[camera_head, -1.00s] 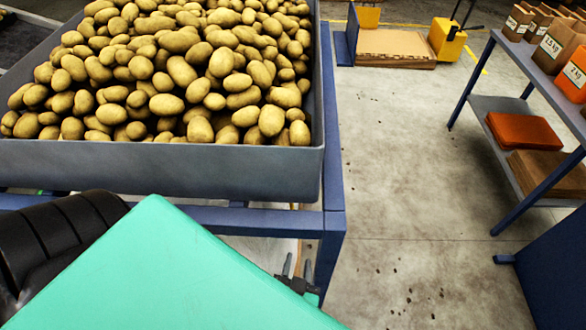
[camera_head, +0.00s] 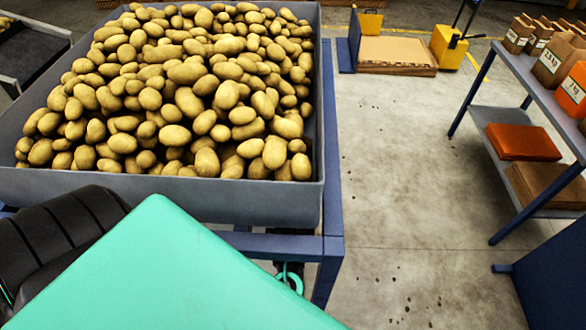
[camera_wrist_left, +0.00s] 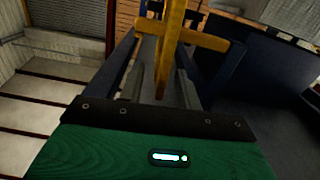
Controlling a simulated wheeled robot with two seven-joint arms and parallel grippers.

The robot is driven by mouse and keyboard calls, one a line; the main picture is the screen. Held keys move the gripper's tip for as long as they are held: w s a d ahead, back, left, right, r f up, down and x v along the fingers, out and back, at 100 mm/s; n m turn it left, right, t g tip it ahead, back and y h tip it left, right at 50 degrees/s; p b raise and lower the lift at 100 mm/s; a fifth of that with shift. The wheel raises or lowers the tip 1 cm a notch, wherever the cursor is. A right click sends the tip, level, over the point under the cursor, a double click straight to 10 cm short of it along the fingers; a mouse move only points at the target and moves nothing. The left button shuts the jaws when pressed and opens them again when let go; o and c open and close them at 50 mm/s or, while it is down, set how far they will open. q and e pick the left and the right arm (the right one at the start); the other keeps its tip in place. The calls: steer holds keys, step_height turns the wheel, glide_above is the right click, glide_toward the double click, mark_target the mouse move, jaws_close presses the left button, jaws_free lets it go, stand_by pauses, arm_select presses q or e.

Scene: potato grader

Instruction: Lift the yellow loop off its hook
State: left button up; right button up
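In the left wrist view a yellow bar with a crosspiece (camera_wrist_left: 172,45) comes down between the fingers of my left gripper (camera_wrist_left: 162,85). I cannot tell for sure whether this is the yellow loop, and no hook is clearly visible. The two grey fingers stand apart, with gaps on both sides of the yellow piece, so the gripper is open. In the head view my green arm hides the left gripper and whatever is beside it. My right gripper is in neither view.
A grey bin (camera_head: 262,201) heaped with potatoes (camera_head: 190,90) stands on a blue frame (camera_head: 332,200). A blue shelf table (camera_head: 545,82) with paper bags (camera_head: 550,55) is at right. A yellow pallet truck (camera_head: 447,45) stands at the back.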

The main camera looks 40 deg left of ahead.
arm_select(q)
steer(key=shift+p+x, duration=0.35)
steer(key=shift+x, duration=0.7)
steer(key=shift+w+a, duration=0.15)
steer(key=shift+w, duration=0.2)
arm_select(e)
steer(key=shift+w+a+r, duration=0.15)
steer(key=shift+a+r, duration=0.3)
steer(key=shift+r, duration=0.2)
arm_select(q)
steer(key=shift+c, duration=0.2)
